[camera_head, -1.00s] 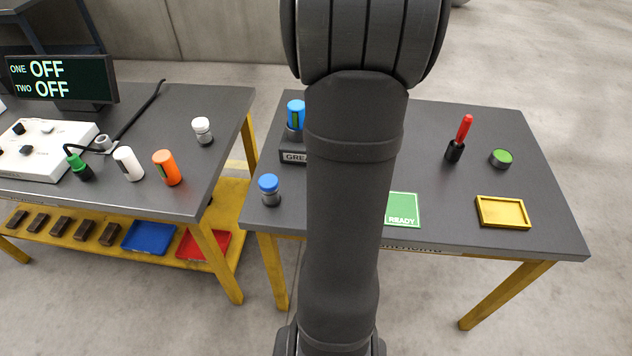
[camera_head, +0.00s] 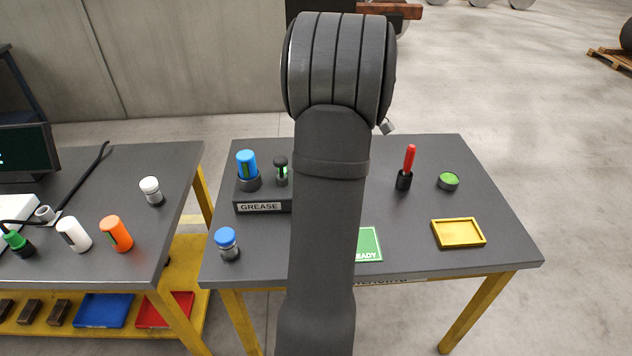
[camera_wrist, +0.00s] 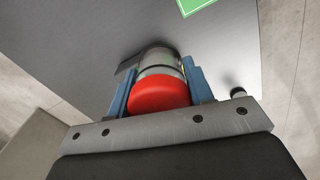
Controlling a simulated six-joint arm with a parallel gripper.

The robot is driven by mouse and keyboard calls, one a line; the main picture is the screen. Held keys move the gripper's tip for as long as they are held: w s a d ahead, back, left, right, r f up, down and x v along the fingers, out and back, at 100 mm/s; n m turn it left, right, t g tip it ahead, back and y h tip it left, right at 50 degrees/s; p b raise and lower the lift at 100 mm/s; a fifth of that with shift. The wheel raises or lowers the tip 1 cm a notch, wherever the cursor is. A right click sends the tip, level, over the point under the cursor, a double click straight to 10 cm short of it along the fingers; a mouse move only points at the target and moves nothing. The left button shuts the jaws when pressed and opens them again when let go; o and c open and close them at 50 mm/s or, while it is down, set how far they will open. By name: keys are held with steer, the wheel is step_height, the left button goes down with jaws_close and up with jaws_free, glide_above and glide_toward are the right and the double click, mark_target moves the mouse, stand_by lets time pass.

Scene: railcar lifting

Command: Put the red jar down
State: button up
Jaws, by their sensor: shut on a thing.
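The red jar (camera_wrist: 160,92) has a red lid and a clear, greyish body. In the wrist view it sits between the two blue fingers of my gripper (camera_wrist: 160,66), which is shut on it. The lid is nearest the wrist camera and the body points away, over the grey table (camera_wrist: 75,62). I cannot tell whether the jar touches the table. In the head view my arm hides the gripper and the jar.
The right table (camera_head: 400,255) holds a GREASE block (camera_head: 262,207), a blue-lidded jar (camera_head: 227,245), a green READY card (camera_head: 369,245), a yellow tray (camera_head: 458,247), a red-handled tool (camera_head: 408,168) and a green-topped tin (camera_head: 448,181). Bare tabletop lies between the card and the tool.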

steer(key=shift+w+d+r, duration=0.3)
steer(key=shift+w+d, duration=0.5)
steer(key=shift+d, duration=0.05)
steer(key=w+a+f, duration=0.2)
steer(key=a, duration=0.1)
steer(key=w+a+f, duration=0.2)
steer(key=a, duration=0.1)
steer(key=w+a+f, duration=0.3)
steer(key=shift+a, duration=0.1)
steer(key=shift+f, duration=1.9)
steer(key=shift+f, duration=0.15)
steer(key=o, duration=1)
step_height(320, 180, up, 12)
